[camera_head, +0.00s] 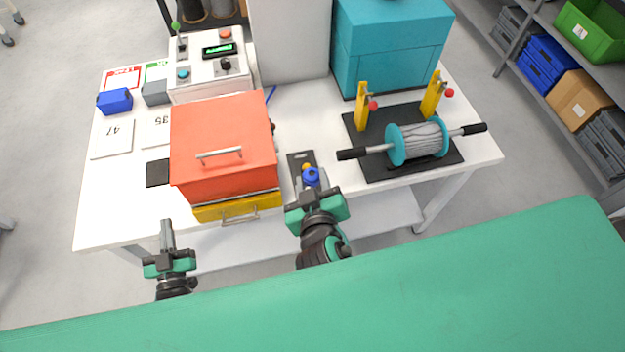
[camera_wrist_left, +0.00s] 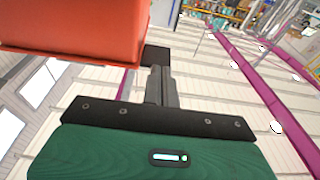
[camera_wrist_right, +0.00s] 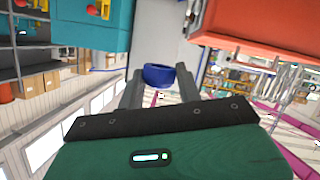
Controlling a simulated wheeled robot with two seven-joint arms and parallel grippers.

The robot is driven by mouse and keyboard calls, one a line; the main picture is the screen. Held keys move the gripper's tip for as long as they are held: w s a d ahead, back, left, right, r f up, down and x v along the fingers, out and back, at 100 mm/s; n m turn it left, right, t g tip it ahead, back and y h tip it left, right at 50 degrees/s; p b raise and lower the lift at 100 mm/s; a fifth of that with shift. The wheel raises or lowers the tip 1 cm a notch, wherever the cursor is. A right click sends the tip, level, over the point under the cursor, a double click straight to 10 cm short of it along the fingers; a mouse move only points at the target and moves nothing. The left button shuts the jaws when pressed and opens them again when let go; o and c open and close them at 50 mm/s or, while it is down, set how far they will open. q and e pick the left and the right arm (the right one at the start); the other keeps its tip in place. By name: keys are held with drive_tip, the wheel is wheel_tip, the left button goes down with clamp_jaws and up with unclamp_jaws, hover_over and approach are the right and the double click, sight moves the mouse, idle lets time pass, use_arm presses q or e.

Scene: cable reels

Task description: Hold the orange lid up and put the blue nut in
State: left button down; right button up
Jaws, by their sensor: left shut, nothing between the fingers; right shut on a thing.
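The orange lid (camera_head: 222,137) lies closed on top of a box with a yellow drawer (camera_head: 240,208) at its front; the lid has a metal handle (camera_head: 219,154). My left gripper (camera_head: 167,226) is shut and empty, in front of and below the box's left front corner. In the left wrist view the orange lid (camera_wrist_left: 75,35) hangs over the upper left, close to the shut fingers (camera_wrist_left: 160,85). My right gripper (camera_head: 312,182) is shut on the blue nut (camera_head: 311,176), right of the box. The nut also shows between the fingertips in the right wrist view (camera_wrist_right: 158,75).
A cable reel (camera_head: 417,143) sits on a black plate with yellow posts at the right. A teal box (camera_head: 390,45) and a control panel (camera_head: 207,67) stand at the back. A blue block (camera_head: 115,101) and white cards lie left.

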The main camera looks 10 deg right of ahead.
use_arm(q)
drive_tip(key=x, duration=1)
drive_tip(key=r, duration=0.4)
drive_tip(key=w+r, duration=0.1)
drive_tip(key=r, duration=0.3)
drive_tip(key=w+r, duration=0.1)
drive_tip(key=r, duration=0.2)
drive_tip(key=shift+w+r, duration=0.15)
drive_tip(key=shift+r, duration=0.25)
drive_tip(key=w+r, duration=1)
drive_tip(key=shift+r, duration=0.15)
idle(0.4)
drive_tip(key=s+f, duration=0.2)
drive_tip(key=s, duration=0.1)
drive_tip(key=shift+s, duration=0.1)
idle(0.4)
